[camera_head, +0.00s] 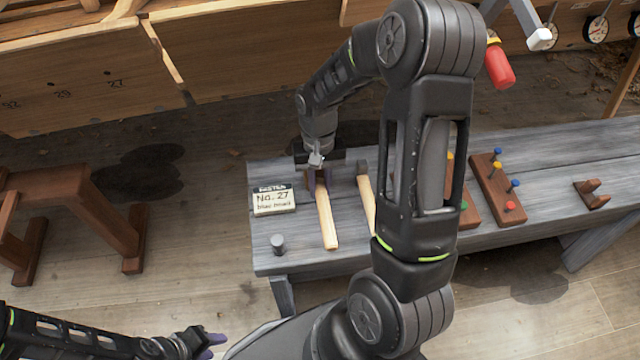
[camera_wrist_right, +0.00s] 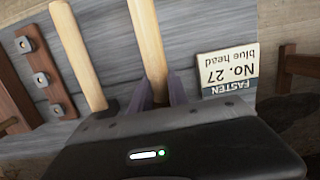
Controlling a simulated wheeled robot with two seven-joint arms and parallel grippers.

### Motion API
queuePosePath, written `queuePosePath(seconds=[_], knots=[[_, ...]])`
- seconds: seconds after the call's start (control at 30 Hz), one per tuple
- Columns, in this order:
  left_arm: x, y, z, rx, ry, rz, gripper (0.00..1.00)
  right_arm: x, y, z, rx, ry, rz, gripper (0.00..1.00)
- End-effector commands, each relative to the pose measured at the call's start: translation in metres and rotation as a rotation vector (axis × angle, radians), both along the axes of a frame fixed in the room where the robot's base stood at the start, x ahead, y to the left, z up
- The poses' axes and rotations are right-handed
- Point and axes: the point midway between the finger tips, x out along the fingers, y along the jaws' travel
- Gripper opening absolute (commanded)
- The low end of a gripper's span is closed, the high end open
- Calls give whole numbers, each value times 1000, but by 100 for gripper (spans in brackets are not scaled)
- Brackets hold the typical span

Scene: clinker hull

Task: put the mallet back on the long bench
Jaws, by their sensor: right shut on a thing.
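The mallet (camera_head: 327,225) has a pale wooden handle and a brown head partly hidden by my right gripper. My right gripper (camera_head: 318,181) is shut on it near the head, over the left part of the long grey bench (camera_head: 345,262). In the right wrist view the mallet's handle (camera_wrist_right: 148,45) runs between the purple fingers (camera_wrist_right: 158,95). I cannot tell whether the mallet touches the bench top. My left gripper (camera_head: 210,345) is empty and looks open, low at the bottom left, away from the bench.
A second tool with a pale handle (camera_head: 367,200) and grey head lies just right of the mallet. A "No. 27 blue head" card (camera_head: 273,199) lies left, with a small grey cylinder (camera_head: 278,244) in front. Peg boards (camera_head: 497,187) and a brown wooden piece (camera_head: 591,194) are further right.

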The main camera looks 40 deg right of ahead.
Motion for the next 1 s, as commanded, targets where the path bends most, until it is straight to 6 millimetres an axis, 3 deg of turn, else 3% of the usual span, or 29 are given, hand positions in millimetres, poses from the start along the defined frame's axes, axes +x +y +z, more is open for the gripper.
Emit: queuePosePath(seconds=[0.37,0.4,0.67,1.0], knots=[[0,0,-6,0,0,0,36,0,0,-8,0,0,0,0],[0,0,-5,0,0,0,36,0,0,-7,0,-1,0,24],[0,0,-5,0,0,0,36,0,0,-7,0,0,0,45],[0,0,-1,0,0,1,36,0,0,-3,0,0,0,46]])
